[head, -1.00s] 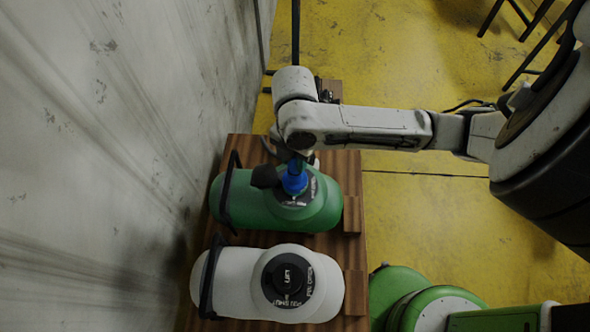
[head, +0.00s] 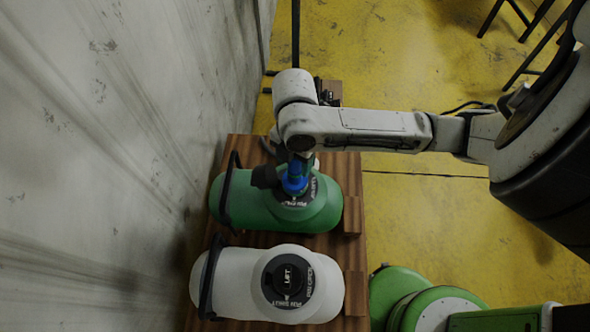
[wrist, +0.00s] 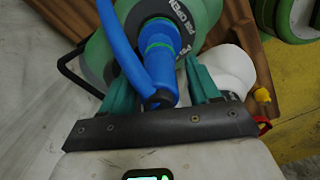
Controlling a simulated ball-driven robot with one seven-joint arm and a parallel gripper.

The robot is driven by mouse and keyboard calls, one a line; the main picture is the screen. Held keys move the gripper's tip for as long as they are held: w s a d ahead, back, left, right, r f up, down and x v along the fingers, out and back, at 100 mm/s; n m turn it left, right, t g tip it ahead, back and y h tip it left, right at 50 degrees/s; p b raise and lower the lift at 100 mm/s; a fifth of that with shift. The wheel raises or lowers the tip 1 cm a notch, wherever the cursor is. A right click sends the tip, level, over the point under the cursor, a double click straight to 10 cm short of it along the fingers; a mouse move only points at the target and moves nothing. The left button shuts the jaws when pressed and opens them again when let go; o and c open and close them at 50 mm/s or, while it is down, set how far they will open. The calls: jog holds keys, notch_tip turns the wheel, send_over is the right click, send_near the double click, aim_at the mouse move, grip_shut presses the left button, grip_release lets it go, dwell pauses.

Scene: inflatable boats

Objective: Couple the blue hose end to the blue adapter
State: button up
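The blue hose end (wrist: 160,97) is between the teal fingers of my gripper (wrist: 160,75), which look closed on its sides. Its hose (wrist: 122,48) curves up and left. Just beyond it the blue adapter (wrist: 160,32), with a green band below it, stands on the dark lettered ring of a green rounded body. Hose end and adapter look in line and touching; whether they are locked cannot be told. In the head view, my gripper (head: 291,168) is over the green body (head: 245,205), with the blue parts (head: 295,185) directly below it.
A white rounded body (head: 230,285) with a dark lettered cap (head: 288,279) lies beside the green one on the wooden bench (head: 340,165). A grey wall (head: 110,150) is close on the left.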

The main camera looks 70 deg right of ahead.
notch_tip(320, 180, up, 11)
jog(key=shift+f, duration=0.1)
dwell(0.7)
